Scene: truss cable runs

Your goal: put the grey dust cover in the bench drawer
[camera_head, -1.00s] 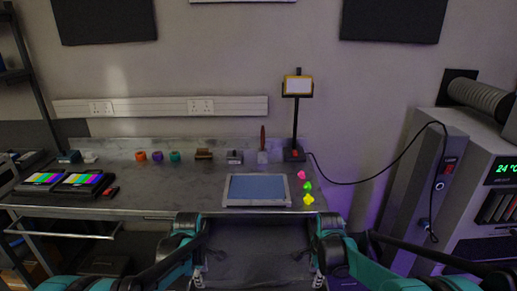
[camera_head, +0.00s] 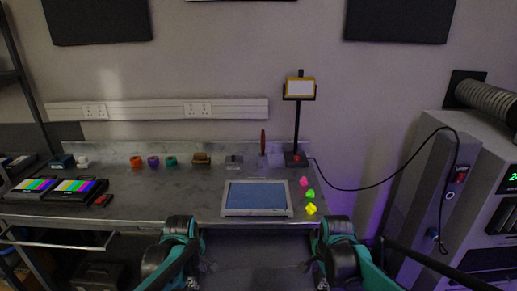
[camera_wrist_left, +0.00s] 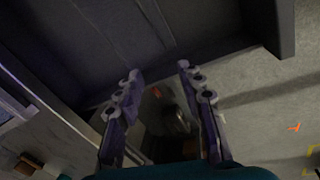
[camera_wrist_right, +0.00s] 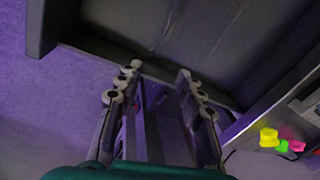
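I cannot pick out the grey dust cover for certain; a small grey item (camera_head: 234,161) stands at the back of the bench (camera_head: 140,203) in the head view. A dark panel (camera_head: 255,250) shows below the bench's front edge, between my arms; I cannot tell whether it is the drawer. My left gripper (camera_wrist_left: 157,80) is open and empty under a dark grey, edged panel (camera_wrist_left: 130,35) in the left wrist view. My right gripper (camera_wrist_right: 158,74) is open and empty below a similar panel (camera_wrist_right: 185,35) in the right wrist view.
A framed blue pad (camera_head: 256,198) lies near the bench front. Pink, green and yellow pieces (camera_head: 310,209) lie to its right, with a lamp (camera_head: 297,125) behind. Two colour-bar screens (camera_head: 75,187) are at left. A grey cabinet (camera_head: 480,185) stands at right. Bench between screens and pad is clear.

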